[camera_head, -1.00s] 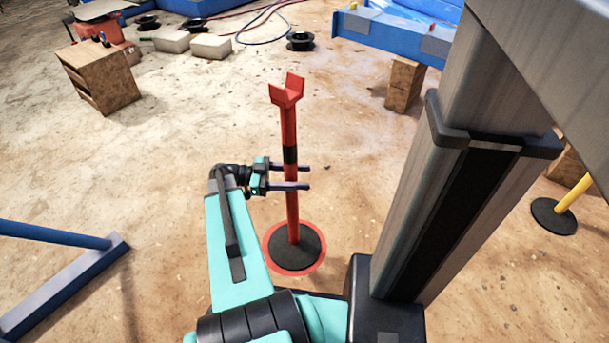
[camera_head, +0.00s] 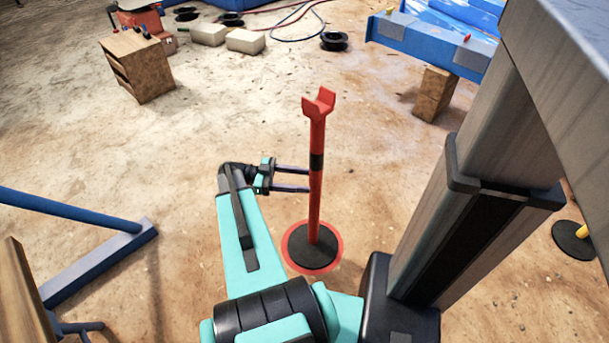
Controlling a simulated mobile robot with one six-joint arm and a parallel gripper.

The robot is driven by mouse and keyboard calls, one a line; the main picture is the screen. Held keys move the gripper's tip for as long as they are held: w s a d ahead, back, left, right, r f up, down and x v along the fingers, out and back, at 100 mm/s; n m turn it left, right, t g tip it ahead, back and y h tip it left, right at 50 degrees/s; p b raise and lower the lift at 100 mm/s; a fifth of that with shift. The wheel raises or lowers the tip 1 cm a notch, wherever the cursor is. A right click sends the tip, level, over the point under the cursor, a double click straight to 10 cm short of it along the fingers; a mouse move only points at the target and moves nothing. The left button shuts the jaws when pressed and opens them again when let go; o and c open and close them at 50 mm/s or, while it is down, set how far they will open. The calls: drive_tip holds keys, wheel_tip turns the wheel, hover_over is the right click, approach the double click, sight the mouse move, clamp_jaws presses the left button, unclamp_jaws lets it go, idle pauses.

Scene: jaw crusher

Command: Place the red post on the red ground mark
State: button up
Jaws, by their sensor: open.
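The red post (camera_head: 316,195) stands upright on the ground, with a V-shaped red head, a black band and a round black base (camera_head: 313,247). Its base lies inside the red ground mark (camera_head: 335,264), a red ring that shows all around the base. My gripper (camera_head: 307,180) is open at mid-height of the post, on its left side. The finger tips reach close to the post's left edge; whether they touch it I cannot tell.
A blue metal frame (camera_head: 95,262) lies at the left. A wooden cabinet (camera_head: 140,70) and pale blocks (camera_head: 245,41) stand at the back left. A wooden block (camera_head: 433,94) supports a blue beam (camera_head: 425,40) at the back right. Another black base (camera_head: 573,240) is at right. Ground behind the post is clear.

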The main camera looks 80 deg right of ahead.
drive_tip(key=shift+w+a+r+p, duration=0.15)
drive_tip(key=shift+w+p, duration=1.25)
drive_tip(key=shift+p, duration=3.45)
drive_tip(key=shift+w+a+f+p, duration=0.1)
drive_tip(key=shift+w+f+p, duration=0.15)
drive_tip(key=shift+p, duration=0.85)
drive_tip(key=shift+w+r, duration=0.1)
